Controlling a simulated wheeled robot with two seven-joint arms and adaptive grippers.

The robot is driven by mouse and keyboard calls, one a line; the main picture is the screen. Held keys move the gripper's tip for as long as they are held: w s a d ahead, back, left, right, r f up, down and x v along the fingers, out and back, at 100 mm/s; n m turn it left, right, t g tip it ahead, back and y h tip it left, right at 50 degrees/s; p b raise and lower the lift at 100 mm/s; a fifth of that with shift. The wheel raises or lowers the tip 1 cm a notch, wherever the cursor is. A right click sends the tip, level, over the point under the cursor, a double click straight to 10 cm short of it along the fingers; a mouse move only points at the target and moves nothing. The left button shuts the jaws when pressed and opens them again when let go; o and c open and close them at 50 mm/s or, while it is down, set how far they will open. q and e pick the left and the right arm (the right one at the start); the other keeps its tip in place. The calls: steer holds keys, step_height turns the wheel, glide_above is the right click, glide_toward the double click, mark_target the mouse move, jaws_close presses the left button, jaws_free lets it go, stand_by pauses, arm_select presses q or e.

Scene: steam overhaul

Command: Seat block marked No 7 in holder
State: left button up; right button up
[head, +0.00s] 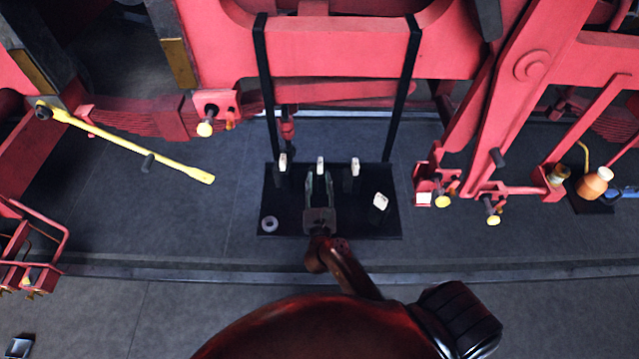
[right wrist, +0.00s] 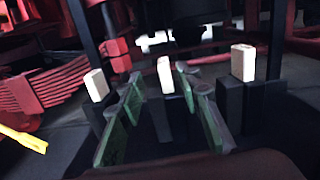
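A black board (head: 340,225) on the floor carries dark upright holders with pale blocks in or on them. A left block (head: 282,161), a middle block (head: 320,166) and a right block (head: 355,166) stand in a row. A further pale block (head: 380,201) sits tilted at the front right. No number can be read on any block. My right gripper (head: 320,182) is over the board, pointing at the middle block. In the right wrist view its green-sided fingers (right wrist: 160,100) are apart, with the middle block (right wrist: 165,75) on its dark holder (right wrist: 160,117) showing between them. My left gripper is out of view.
Two black uprights (head: 263,90) rise behind the board, before red locomotive framing (head: 340,60). An orange oil can (head: 593,183) stands at the right.

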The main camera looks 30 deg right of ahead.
mark_target(320, 168)
steer(key=shift+w+d+f+m+g, duration=0.1)
steer(key=shift+d+f+m+g, duration=0.1)
steer(key=shift+f+m+g, duration=0.4)
steer(key=shift+b+x, duration=0.7)
steer(key=shift+x, duration=3.15)
steer(key=shift+r, duration=0.1)
steer(key=shift+c, duration=0.5)
jaws_close()
steer(key=shift+r, duration=0.2)
